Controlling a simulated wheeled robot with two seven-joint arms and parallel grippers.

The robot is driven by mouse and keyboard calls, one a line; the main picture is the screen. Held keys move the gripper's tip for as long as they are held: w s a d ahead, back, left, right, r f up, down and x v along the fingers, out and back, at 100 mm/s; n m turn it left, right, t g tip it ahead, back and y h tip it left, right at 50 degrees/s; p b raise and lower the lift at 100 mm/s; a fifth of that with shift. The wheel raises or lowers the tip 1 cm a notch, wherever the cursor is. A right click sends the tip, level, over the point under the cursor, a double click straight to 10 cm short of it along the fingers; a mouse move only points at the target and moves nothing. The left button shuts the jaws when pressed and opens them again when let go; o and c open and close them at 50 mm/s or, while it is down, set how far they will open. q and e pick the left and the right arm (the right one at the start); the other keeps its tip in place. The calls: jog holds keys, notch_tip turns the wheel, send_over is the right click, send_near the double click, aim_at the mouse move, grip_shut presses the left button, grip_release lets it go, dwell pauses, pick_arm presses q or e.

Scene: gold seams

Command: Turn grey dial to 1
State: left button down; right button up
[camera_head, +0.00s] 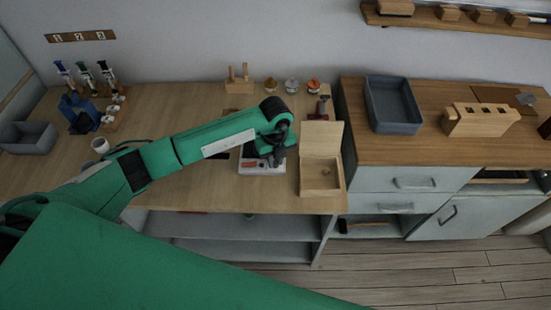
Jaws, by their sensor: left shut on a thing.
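A white box-shaped device (262,169) with red-orange marks on its front lies on the wooden worktop, near its front edge. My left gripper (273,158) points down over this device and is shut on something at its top. The dark gripper and wrist cover the spot, so the grey dial itself, its pointer and its numbers cannot be made out. My right gripper is not in view.
An open wooden box (321,189) stands just right of the device. Behind are small lidded jars (291,86) and a wooden peg stand (239,80). A grey bin (392,104) and a slotted block (480,120) stand on the right cabinet.

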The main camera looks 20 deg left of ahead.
aim_at(275, 162)
pick_arm(q)
jog(key=shift+w+r, duration=0.1)
jog(key=c, duration=1.6)
grip_release()
notch_tip(275, 162, up, 14)
jog(key=b, duration=0.3)
